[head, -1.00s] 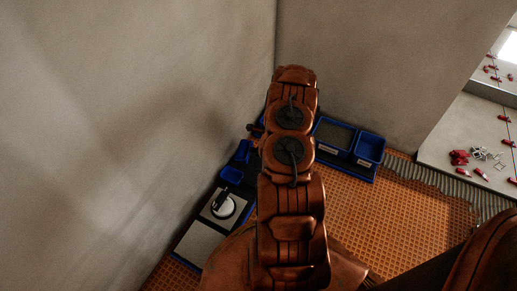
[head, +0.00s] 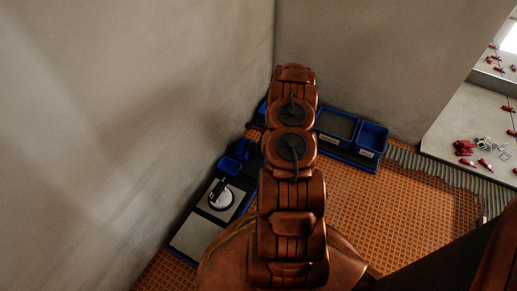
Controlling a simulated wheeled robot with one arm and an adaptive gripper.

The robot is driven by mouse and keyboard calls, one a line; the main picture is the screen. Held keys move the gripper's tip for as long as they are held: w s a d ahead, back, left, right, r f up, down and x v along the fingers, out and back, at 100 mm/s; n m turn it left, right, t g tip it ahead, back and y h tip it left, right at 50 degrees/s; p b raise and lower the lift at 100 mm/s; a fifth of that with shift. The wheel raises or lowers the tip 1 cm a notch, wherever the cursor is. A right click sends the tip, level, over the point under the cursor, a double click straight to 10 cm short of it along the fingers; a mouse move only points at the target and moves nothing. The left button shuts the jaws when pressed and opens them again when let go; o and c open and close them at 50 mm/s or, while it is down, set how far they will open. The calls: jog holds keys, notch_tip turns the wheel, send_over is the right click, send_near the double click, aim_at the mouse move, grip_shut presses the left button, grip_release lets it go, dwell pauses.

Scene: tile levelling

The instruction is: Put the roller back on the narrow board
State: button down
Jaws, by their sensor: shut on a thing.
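My arm stands in the middle of the head view and hides my gripper and whatever it holds. I cannot make out the roller. A narrow blue-edged board (head: 196,240) with grey panels lies along the left wall. A round pale tool with a black handle (head: 221,196) rests on it, and a small blue tray (head: 230,165) is at its far end. Another blue base (head: 350,162) with open blue bins (head: 372,138) lies along the back wall, right of my arm. I cannot tell which of the two is the roller's board.
Orange grid matting (head: 400,205) covers the floor, with free room right of my arm. Grey tiles (head: 455,125) with red clips (head: 464,148) and loose metal pieces (head: 492,146) lie at the right, beside a strip of ridged mortar (head: 440,172). Walls close the left and back.

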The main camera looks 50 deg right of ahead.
jog(key=shift+f, duration=0.55)
dwell(0.4)
jog(key=c, duration=0.9)
grip_release()
jog(key=shift+c, duration=0.2)
jog(key=shift+r, duration=0.1)
jog(key=shift+v, duration=5.85)
